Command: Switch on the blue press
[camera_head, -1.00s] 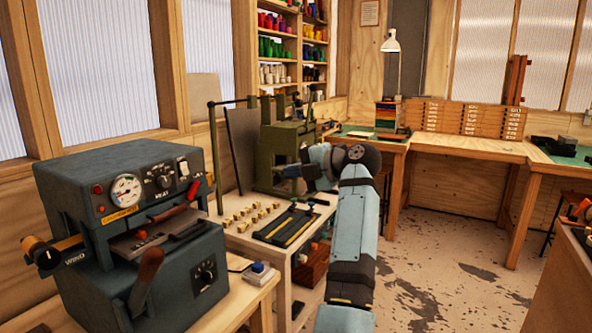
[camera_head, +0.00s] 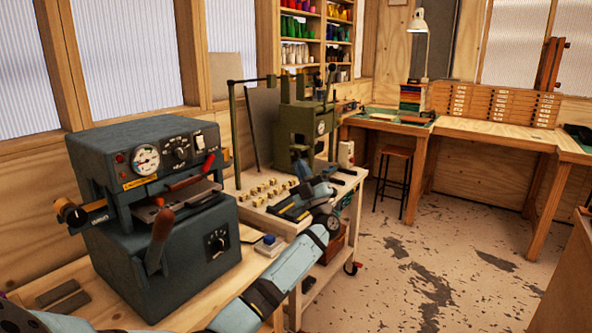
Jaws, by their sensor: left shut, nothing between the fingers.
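The blue press (camera_head: 160,255) is a dark blue-grey machine on the wooden bench at the left. Its front panel has a round white gauge (camera_head: 145,160), a black knob (camera_head: 180,153) and a pale switch (camera_head: 199,140) at the right end. I cannot tell the switch's position. Levers with red and brown grips stick out in front. My left arm crosses the bottom of the view, and my left gripper (camera_head: 301,167) is shut and empty, right of the press and apart from it, over the small side table. My right gripper is out of view.
The side table (camera_head: 258,222) holds several small brass-coloured blocks and dark bars. A green press (camera_head: 300,125) stands at its back. A small box with a blue top (camera_head: 268,243) lies right of the blue press. The floor at the right is open.

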